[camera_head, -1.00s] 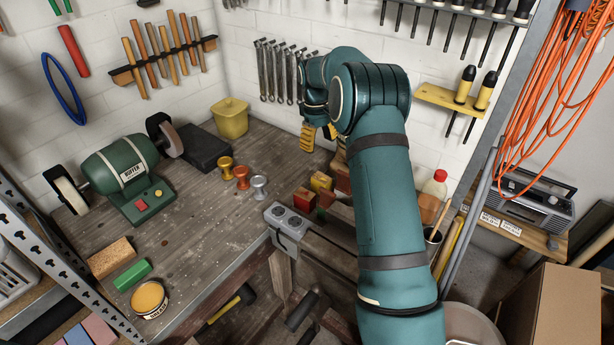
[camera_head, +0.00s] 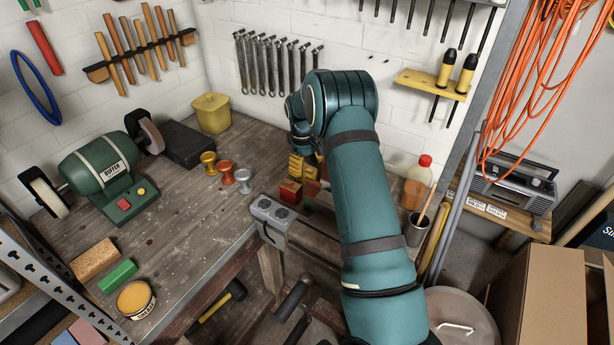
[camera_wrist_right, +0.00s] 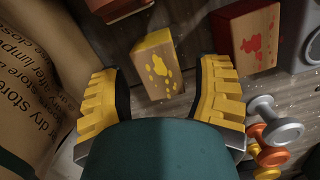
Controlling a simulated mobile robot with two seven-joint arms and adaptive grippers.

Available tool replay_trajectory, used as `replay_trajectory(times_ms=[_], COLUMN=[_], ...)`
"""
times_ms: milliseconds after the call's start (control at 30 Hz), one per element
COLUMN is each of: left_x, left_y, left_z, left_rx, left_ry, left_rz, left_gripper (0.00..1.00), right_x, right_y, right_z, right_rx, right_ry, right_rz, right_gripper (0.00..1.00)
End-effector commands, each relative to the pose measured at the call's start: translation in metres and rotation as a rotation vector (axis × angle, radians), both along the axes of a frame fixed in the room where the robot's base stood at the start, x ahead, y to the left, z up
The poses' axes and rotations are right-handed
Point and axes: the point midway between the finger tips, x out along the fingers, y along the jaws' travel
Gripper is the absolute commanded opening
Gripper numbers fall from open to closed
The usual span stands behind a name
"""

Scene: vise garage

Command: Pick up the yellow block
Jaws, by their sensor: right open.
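The yellow block (camera_wrist_right: 156,68), wooden with yellow paint splashes, lies on the bench in the right wrist view. My right gripper (camera_wrist_right: 160,88) is open, with its yellow ribbed fingers left and right of the block's near end. The block is beyond the fingertips or just level with them; I cannot tell how deep. Nothing is visibly gripped. In the head view my right gripper (camera_head: 306,165) is over the blocks by the vise, and its fingers and arm hide most of the yellow block. My left gripper is in neither view.
A red-painted block (camera_head: 290,191) stands beside the vise (camera_head: 272,212); it also shows in the wrist view (camera_wrist_right: 247,40). Yellow, orange and silver pawn-like pieces (camera_head: 226,172) stand to the left. A brown paper bag (camera_wrist_right: 40,75) fills the wrist view's left. The wall is close behind.

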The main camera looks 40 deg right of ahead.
Motion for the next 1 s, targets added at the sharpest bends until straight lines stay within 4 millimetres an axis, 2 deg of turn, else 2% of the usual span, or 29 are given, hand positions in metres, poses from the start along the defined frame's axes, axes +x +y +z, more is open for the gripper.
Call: replay_trajectory(times_ms=[133,400,533,600,1000], left_x=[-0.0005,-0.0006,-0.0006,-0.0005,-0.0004], left_y=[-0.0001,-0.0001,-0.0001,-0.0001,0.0], left_z=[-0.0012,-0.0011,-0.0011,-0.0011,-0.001], left_rx=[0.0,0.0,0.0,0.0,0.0], left_ry=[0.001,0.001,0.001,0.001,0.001], left_rz=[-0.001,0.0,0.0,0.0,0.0], left_gripper=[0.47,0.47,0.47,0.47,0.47], right_x=[-0.002,-0.0021,-0.002,-0.002,-0.002], right_y=[-0.0006,-0.0006,-0.0006,-0.0006,-0.0004], right_z=[-0.014,-0.0153,-0.0151,-0.0151,-0.0142], right_rx=[0.0,-0.001,-0.001,-0.001,0.0], right_ry=[0.001,0.0,0.0,0.0,0.0], right_rz=[-0.001,-0.001,-0.001,-0.001,-0.001], right_gripper=[0.64,0.66,0.2,0.03,0.02])
